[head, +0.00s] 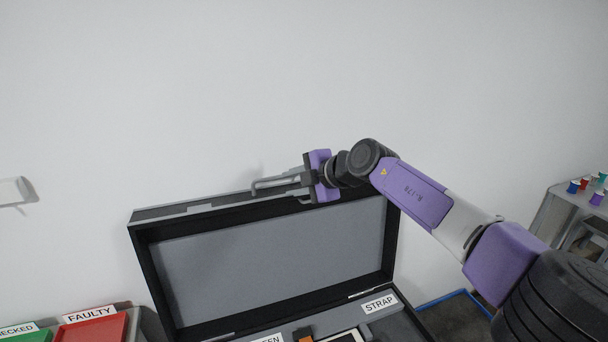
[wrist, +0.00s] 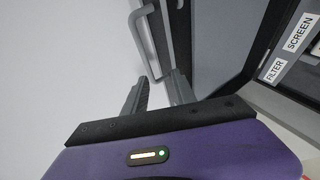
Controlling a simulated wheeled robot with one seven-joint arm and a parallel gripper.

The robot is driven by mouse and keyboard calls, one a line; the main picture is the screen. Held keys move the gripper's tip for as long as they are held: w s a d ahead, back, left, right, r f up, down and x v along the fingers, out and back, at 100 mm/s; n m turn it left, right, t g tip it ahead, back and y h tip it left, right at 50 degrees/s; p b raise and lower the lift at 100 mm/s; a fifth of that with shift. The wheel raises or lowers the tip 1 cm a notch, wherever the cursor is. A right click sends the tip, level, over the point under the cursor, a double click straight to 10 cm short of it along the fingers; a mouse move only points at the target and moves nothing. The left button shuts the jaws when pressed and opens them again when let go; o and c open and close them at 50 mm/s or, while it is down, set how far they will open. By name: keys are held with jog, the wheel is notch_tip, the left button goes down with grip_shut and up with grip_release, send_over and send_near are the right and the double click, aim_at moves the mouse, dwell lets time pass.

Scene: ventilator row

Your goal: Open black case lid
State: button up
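The black case lid (head: 386,250) stands raised, nearly upright, its grey lining facing me in the head view. A grey bar handle (head: 262,184) is on its top edge; it also shows in the wrist view (wrist: 145,32). My gripper (head: 304,182) is at the lid's top edge, beside the right end of the handle. Whether a finger touches the handle or lid, I cannot tell.
The open case base holds compartments labelled STRAP (head: 379,303) and SCREEN (wrist: 299,33), plus FILTER (wrist: 273,71). A red FAULTY tray (head: 95,332) and a green tray stand left. A shelf with small coloured cups (head: 597,198) stands right. A white wall is behind.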

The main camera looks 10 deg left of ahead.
jog(key=shift+v, duration=2.2)
